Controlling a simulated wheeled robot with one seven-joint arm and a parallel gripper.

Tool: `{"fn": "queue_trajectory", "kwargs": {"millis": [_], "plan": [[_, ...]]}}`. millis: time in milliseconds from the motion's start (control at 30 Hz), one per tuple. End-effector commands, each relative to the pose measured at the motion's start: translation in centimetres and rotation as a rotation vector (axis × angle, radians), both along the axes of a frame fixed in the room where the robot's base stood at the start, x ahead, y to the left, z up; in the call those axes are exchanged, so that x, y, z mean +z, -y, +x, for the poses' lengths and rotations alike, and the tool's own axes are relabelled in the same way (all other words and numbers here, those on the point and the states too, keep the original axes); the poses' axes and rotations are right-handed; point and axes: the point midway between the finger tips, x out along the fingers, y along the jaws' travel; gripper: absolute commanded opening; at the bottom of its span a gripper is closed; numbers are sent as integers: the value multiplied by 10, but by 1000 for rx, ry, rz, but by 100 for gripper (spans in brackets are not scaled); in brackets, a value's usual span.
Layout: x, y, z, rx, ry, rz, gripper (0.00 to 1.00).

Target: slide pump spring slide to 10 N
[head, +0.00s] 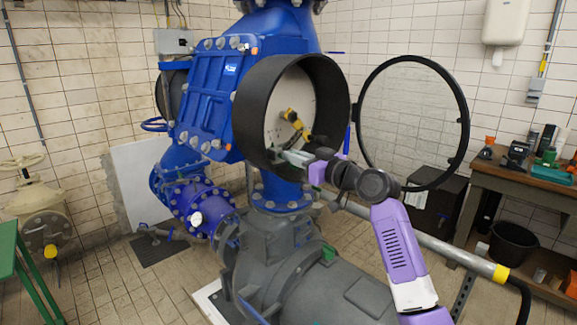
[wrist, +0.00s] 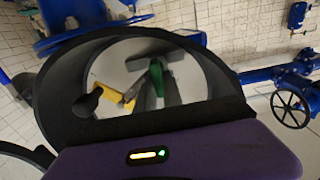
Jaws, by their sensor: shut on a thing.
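A round black housing (head: 245,120) on the blue pump stands open, with a pale plate (head: 278,100) inside. My gripper (head: 283,155) reaches into the housing's lower right part. In the wrist view its two grey fingers (wrist: 156,86) are shut on a small green piece (wrist: 155,76), which appears to be the pump spring slide. A yellow part (head: 292,119) with dark ends is on the plate, above the gripper; it also shows left of the fingers in the wrist view (wrist: 118,98). No scale or 10 N mark is readable, and the fingers partly cover the green piece.
The housing's thick rim (wrist: 62,100) surrounds my gripper closely. The round glass door (head: 413,120) hangs open to the right. A workbench (head: 525,185) with tools stands at the far right.

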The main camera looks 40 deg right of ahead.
Motion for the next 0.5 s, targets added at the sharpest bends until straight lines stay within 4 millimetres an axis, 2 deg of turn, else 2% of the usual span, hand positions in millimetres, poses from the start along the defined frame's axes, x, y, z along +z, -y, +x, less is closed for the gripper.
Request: {"fn": "queue_trajectory", "kwargs": {"millis": [33,200,500], "plan": [[-5,11,0,-7,5,-2,0],[-4,32,0,-6,3,-1,0],[0,42,0,-4,1,0,0]]}}
